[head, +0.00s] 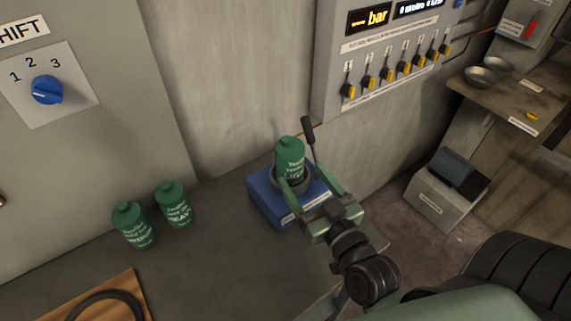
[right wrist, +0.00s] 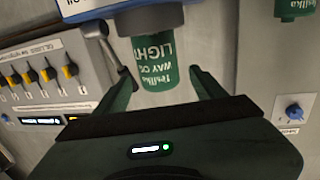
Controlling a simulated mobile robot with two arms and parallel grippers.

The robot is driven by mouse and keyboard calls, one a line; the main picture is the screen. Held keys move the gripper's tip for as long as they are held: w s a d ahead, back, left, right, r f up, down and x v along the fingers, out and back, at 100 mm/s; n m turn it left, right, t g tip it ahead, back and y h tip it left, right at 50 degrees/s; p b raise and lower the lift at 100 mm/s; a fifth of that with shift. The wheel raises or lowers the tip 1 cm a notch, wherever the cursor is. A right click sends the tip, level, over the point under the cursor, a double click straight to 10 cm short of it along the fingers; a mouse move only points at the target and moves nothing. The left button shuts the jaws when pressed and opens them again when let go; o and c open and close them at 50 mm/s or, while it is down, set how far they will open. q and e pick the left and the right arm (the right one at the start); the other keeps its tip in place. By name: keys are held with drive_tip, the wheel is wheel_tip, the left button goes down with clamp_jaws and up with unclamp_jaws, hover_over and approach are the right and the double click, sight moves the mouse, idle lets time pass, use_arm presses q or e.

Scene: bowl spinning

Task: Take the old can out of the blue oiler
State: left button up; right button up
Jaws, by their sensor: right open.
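The green can (head: 290,155), its label reading "LIGHT", stands upright in the ring on top of the blue oiler (head: 269,205). The oiler has a black-handled lever at its right. My right gripper (head: 303,178) is open, with its fingers reaching toward the can from the front right. In the right wrist view the picture is upside down, and the can (right wrist: 159,60) shows between the spread open fingers (right wrist: 162,76). I see a gap beside it there; contact cannot be told. The oiler (right wrist: 95,8) shows at the top edge. My left gripper is not in view.
Two more green cans, "MEDIUM" (head: 134,227) and "HEAVY" (head: 174,206), stand on the grey bench left of the oiler. A brown board (head: 70,308) with a black ring lies at front left. A lever panel (head: 385,75) is on the back wall. Bench between cans and oiler is clear.

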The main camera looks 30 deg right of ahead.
sight(297, 167)
drive_tip(key=w+p, duration=0.1)
drive_tip(key=w, duration=0.1)
drive_tip(key=shift+w, duration=0.4)
drive_tip(key=w, duration=0.1)
drive_tip(key=w+p, duration=0.1)
drive_tip(key=w, duration=0.1)
drive_tip(key=w+p, duration=0.1)
drive_tip(key=shift+w+d, duration=0.15)
drive_tip(key=shift+d, duration=0.1)
drive_tip(key=shift+w+f, duration=0.2)
drive_tip(key=shift+w, duration=0.3)
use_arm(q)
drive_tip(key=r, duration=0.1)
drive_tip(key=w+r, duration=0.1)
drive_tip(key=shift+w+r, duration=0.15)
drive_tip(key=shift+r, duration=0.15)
use_arm(e)
drive_tip(key=shift+s, duration=0.1)
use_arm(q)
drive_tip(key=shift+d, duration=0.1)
use_arm(e)
drive_tip(key=shift+r, duration=0.15)
clamp_jaws()
